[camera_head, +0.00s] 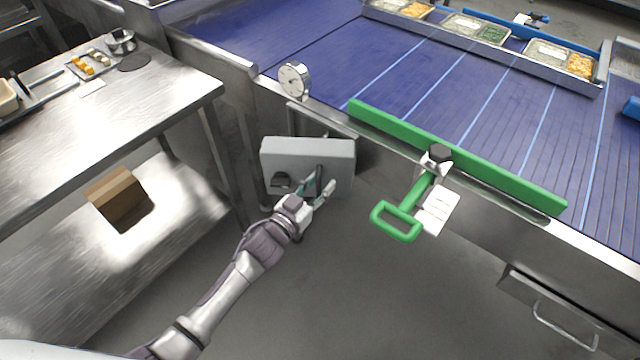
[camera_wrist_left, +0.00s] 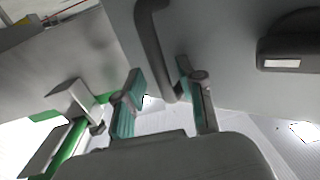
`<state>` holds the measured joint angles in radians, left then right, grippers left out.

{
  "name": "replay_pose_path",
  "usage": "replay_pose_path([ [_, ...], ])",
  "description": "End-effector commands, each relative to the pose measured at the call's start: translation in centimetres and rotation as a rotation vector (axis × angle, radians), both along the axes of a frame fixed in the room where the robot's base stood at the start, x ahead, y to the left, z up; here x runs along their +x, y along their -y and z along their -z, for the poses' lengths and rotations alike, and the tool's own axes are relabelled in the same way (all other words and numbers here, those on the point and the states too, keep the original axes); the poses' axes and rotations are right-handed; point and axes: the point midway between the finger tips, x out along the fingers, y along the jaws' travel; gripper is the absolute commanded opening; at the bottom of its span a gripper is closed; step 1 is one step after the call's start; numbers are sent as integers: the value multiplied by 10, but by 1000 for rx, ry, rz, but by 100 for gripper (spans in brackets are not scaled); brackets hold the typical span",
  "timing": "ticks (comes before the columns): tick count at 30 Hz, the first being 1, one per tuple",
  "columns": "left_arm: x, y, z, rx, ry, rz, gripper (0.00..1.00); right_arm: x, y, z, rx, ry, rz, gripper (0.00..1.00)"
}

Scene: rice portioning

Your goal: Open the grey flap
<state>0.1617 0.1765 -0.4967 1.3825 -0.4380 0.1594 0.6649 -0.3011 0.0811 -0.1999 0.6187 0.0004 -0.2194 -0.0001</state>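The grey flap (camera_head: 300,160) is the front of a grey box mounted on the side of the conveyor frame, and it looks shut. A dark upright bar handle (camera_wrist_left: 150,45) stands out from it, and a dark latch-like piece (camera_wrist_left: 290,50) sits on it to one side. My left gripper (camera_head: 320,188) is in front of the flap at the handle. In the left wrist view its two teal-padded fingers (camera_wrist_left: 163,100) are apart, with the handle's end between them, nearer one finger. Whether they touch it is unclear. My right gripper is not in view.
A green handle (camera_head: 397,222) with a white tag (camera_head: 437,210) hangs right of the box, below a green rail (camera_head: 450,155). A round dial (camera_head: 294,80) stands above the box. A steel table (camera_head: 110,110) with a cardboard box (camera_head: 120,197) on its shelf is at left. The floor below is clear.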

Motion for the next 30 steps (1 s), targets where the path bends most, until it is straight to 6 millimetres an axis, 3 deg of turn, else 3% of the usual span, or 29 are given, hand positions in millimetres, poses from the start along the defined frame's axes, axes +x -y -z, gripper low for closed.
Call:
replay_pose_path([
  [18,-92,-55,1,-1,-3,1,39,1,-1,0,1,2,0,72],
  [30,-102,-61,0,0,0,1,39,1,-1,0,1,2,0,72],
])
